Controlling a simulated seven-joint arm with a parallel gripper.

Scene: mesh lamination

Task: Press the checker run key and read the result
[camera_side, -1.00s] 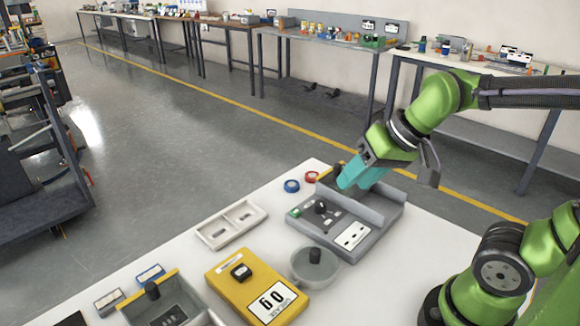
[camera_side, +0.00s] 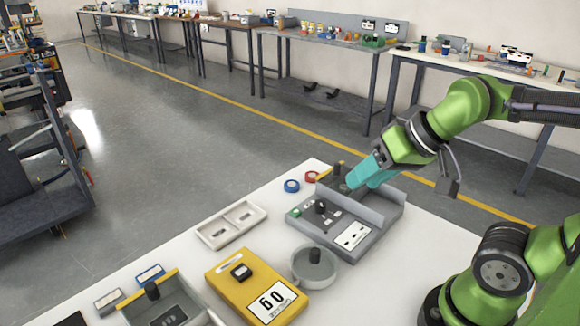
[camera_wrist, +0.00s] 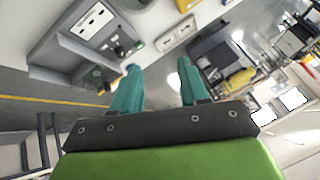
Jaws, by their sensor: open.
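A grey station (camera_side: 379,219) with raised walls stands at the back right of the white table. A yellow unit (camera_side: 228,284) with a black key (camera_side: 241,272) and a plate reading 60 (camera_side: 271,302) lies nearer the front. I cannot tell which is the checker. My gripper (camera_side: 362,184), with teal fingers, is open and empty above the station's back; its fingers are apart in the wrist view (camera_wrist: 158,66).
A round grey bowl (camera_side: 300,275) with a black knob stands between station and yellow unit. A pale two-pocket tray (camera_side: 211,232), a grey bin (camera_side: 190,299), and blue (camera_side: 292,186) and red (camera_side: 311,177) rings share the table. Bare tabletop (camera_side: 400,275) lies right of the bowl.

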